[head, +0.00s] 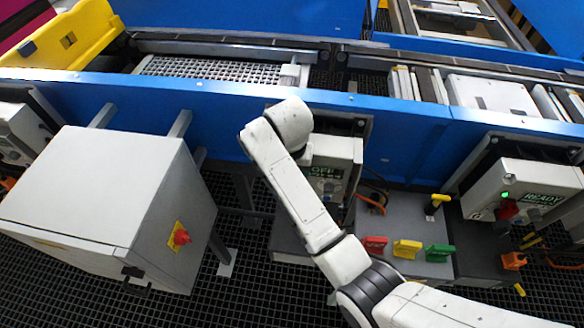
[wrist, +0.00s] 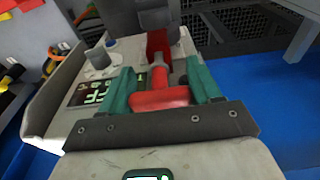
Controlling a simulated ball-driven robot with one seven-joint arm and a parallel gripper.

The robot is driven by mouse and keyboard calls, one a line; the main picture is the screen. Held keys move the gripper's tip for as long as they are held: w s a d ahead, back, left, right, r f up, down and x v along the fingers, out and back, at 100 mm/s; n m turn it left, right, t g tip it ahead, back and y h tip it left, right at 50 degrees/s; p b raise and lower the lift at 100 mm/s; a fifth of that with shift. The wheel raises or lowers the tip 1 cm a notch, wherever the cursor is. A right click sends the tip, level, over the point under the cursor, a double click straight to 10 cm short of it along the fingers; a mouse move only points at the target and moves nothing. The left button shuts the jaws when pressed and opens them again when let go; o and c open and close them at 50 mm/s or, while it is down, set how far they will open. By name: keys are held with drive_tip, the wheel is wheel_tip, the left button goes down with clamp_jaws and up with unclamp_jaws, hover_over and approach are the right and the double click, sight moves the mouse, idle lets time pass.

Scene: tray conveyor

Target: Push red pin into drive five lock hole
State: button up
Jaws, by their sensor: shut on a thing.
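In the wrist view my gripper (wrist: 163,82) has teal fingers, shut on a red pin (wrist: 160,98). The pin's red shaft runs forward toward a red part (wrist: 157,44) beside a grey block on the drive; whether its tip is in a hole I cannot tell. The drive box (wrist: 55,100) has a lit display (wrist: 90,93) and a grey knob (wrist: 97,57). In the head view this drive (head: 335,150) hangs under the blue conveyor rail, and its display reads OFF. My arm hides the gripper and pin there. No drive number is legible.
Another drive (head: 530,190) at the right shows READY. Red (head: 375,244), yellow (head: 407,248) and green (head: 439,253) tags lie on a grey box below. A large grey cabinet (head: 95,185) with a red knob (head: 181,237) stands left. The blue rail (head: 230,120) runs behind my wrist.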

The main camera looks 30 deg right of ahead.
drive_tip(key=shift+f+b, duration=0.6)
drive_tip(key=shift+f, duration=0.6)
drive_tip(key=o, duration=1.1)
drive_tip(key=shift+s+a+r+p, duration=0.2)
drive_tip(key=shift+r+p, duration=0.25)
drive_tip(key=shift+r, duration=1.35)
drive_tip(key=shift+s+a+r+p, duration=0.1)
drive_tip(key=shift+s+r+p, duration=0.25)
drive_tip(key=shift+r, duration=1.4)
drive_tip(key=shift+s+a+r+p, duration=0.15)
drive_tip(key=shift+r+p, duration=0.4)
drive_tip(key=shift+r, duration=1.25)
